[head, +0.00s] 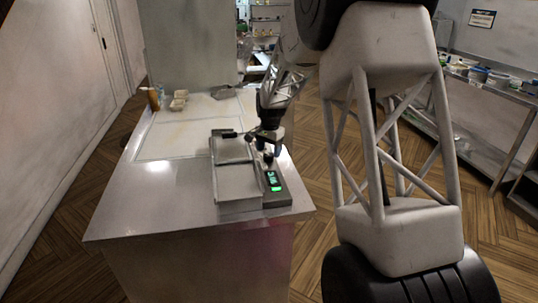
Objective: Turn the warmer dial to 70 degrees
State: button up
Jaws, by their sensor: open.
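The warmer (238,187) is a grey metal tray unit on the near part of the counter, with a dark control panel (283,199) along its right side. Two small green lit displays (275,188) show on the panel, too small to read. My gripper (268,155) points down over the far end of the panel, its jaws open. A small dark knob-like shape sits under the fingertips and may be the dial. The gripper partly hides it, so I cannot tell its setting or whether the fingers touch it.
The metal counter (155,205) has clear room left and in front of the warmer. A brown bottle (153,99) and small pale containers (180,100) stand at its far left. A shelf with bowls (490,77) stands at the right wall. My arm blocks part of the view.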

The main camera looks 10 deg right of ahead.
jog(key=shift+f, duration=1.15)
jog(key=c, duration=0.9)
